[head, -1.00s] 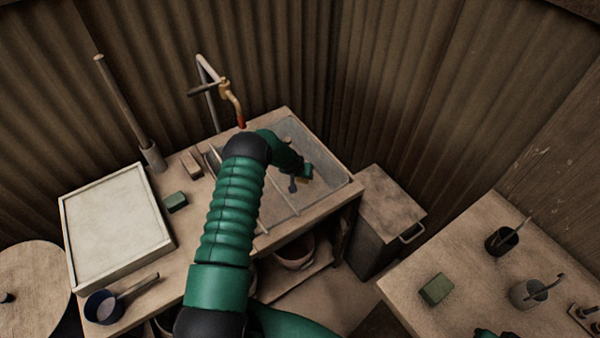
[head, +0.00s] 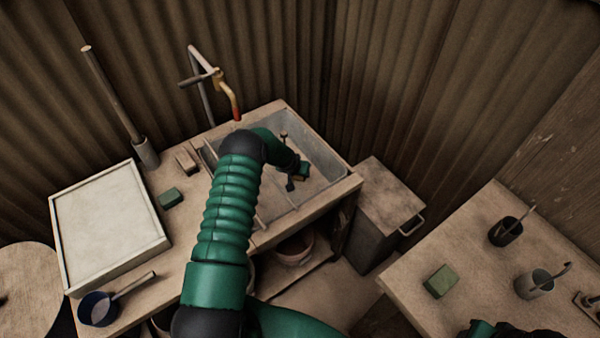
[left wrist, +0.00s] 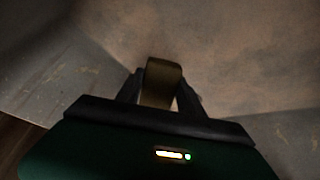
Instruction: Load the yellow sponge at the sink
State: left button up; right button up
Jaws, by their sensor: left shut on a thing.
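My left gripper (head: 299,176) is down inside the sink basin (head: 328,158), at the right part of the counter. In the left wrist view, my left gripper (left wrist: 160,78) is shut on the yellow sponge (left wrist: 162,84), a dull yellow-brown block between both fingers. Only a small part of the sponge shows in the head view. Brownish sink floor (left wrist: 235,60) lies beyond it; I cannot tell whether the sponge touches it. Part of my right gripper (head: 489,329) shows at the bottom edge; its fingers are not clear.
A curved tap (head: 222,88) stands behind the basin. A green block (head: 170,198), a framed board (head: 108,228) and a blue pan (head: 98,309) are left. The right table (head: 465,248) holds a green block (head: 441,281) and two cups. A bin (head: 380,218) stands between.

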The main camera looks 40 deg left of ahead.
pick_arm(q)
notch_tip(320, 180, up, 17)
jog(key=p, duration=1)
jog(key=shift+f, duration=0.15)
dwell(2.0)
notch_tip(320, 180, up, 4)
jog(key=shift+r+p, duration=0.1)
jog(key=shift+p, duration=1.05)
